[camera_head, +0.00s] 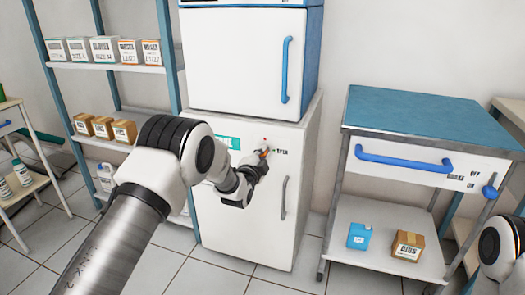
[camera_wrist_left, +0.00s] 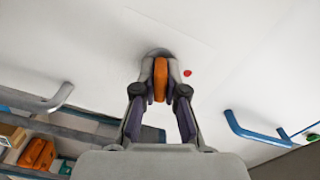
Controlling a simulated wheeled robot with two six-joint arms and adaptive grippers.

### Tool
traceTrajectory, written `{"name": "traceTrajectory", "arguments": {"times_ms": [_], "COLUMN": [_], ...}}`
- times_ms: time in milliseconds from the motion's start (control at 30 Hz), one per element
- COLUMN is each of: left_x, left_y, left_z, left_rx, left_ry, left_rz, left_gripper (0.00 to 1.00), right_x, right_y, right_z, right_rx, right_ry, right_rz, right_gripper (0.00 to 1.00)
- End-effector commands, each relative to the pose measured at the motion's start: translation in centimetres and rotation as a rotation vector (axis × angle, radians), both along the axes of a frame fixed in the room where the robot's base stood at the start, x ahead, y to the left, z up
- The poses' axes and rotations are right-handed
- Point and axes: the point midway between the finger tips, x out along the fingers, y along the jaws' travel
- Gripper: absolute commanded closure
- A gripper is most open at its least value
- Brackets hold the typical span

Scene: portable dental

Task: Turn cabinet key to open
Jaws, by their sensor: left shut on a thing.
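The white cabinet (camera_head: 235,230) stands at the centre of the head view, its door shut, with a grey vertical handle (camera_head: 284,198) on its right side. An orange key (camera_head: 264,152) sits at the upper part of the cabinet front. My left gripper (camera_head: 258,161) reaches it from the left. In the left wrist view my left gripper (camera_wrist_left: 160,84) is shut on the orange key (camera_wrist_left: 160,78), one finger on each side of it. A red dot (camera_wrist_left: 187,73) shows beside the lock. Part of my right arm shows at the lower right edge; its gripper is out of view.
A white unit with a blue handle (camera_head: 287,70) stands on top of the cabinet. A blue-topped cart (camera_head: 420,115) with a drawer stands at the right. A shelf (camera_head: 110,67) with several boxes is at the left. Tiled floor (camera_head: 215,275) is bare in front.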

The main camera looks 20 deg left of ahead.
Motion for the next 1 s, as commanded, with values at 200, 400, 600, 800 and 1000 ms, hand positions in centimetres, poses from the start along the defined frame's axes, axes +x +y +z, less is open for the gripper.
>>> {"name": "traceTrajectory", "arguments": {"times_ms": [200,400,600,800,1000], "left_x": [-0.03,-0.02,-0.02,-0.02,-0.02], "left_y": [-0.05,-0.06,-0.05,-0.05,-0.06], "left_z": [-0.07,-0.12,-0.18,-0.24,-0.25], "left_rx": [0.181,0.304,0.374,0.399,0.401], "left_ry": [-0.004,-0.009,-0.012,-0.012,-0.012], "left_rz": [-0.001,0.000,0.000,-0.001,-0.001], "left_gripper": [1.00,1.00,1.00,1.00,1.00], "right_x": [0.00,0.00,0.00,0.00,0.00], "right_y": [-0.01,0.00,0.00,0.00,0.00], "right_z": [0.73,1.04,1.20,1.23,1.23], "right_rx": [0.000,0.000,0.000,0.000,0.000], "right_ry": [0.000,0.000,0.000,0.000,0.000], "right_rz": [0.000,0.000,0.000,0.000,0.000], "right_gripper": [0.60,0.60,0.60,0.60,0.60]}}
